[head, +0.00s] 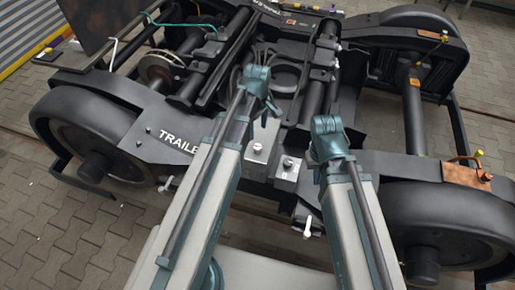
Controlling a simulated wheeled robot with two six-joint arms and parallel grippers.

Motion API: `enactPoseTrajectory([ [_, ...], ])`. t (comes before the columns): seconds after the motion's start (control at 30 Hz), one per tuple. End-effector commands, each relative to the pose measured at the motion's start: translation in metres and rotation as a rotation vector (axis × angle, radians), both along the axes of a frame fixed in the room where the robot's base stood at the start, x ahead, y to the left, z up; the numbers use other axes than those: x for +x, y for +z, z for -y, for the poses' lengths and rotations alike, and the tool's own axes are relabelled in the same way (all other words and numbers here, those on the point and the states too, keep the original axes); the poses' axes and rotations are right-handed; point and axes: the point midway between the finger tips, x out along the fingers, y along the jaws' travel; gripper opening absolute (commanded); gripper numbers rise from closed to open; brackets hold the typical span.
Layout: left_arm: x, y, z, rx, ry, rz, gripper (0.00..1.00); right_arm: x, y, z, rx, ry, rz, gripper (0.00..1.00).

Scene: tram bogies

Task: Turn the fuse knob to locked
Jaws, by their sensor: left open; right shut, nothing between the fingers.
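Two small grey boxes sit on the bogie frame between my arms. The left box (257,149) has a small red spot on top. The right box (286,174) has a small knob (288,163) on its top face; I cannot tell for sure that this is the fuse knob, nor read its setting. My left gripper (267,110) is open above the bogie's middle, beyond the left box and apart from it. My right gripper (314,160) is shut and empty, just right of the right box. Both grippers are small and partly hidden by their wrists.
The black bogie frame (150,145) fills the view, with a wheel (90,150) at left and another (440,225) at right. A copper-coloured block (466,177) with a yellow lever sits on the right wheel's cover. White-tipped levers (308,228) hang at the near side. Paved floor (60,235) surrounds it.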

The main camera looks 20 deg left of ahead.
Motion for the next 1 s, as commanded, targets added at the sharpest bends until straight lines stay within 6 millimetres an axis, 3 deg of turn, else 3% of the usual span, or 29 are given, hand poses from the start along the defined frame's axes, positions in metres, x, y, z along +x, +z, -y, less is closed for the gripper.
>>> enactPoseTrajectory([
  [0.03,0.0,-0.015,0.0,0.0,0.0,0.0,0.71,0.0,-0.015,0.0,0.0,0.0,0.0,0.0],
  [0.53,0.0,-0.084,0.0,0.0,-0.001,0.0,0.71,0.0,-0.084,0.0,0.0,0.001,0.0,0.0],
  [0.7,0.0,-0.095,0.0,0.0,-0.001,0.0,0.71,0.0,-0.095,0.0,0.0,0.001,0.0,0.0],
  [1.0,0.0,-0.095,0.0,0.0,-0.001,0.0,0.71,0.0,-0.095,0.0,0.0,0.001,0.0,0.0],
])
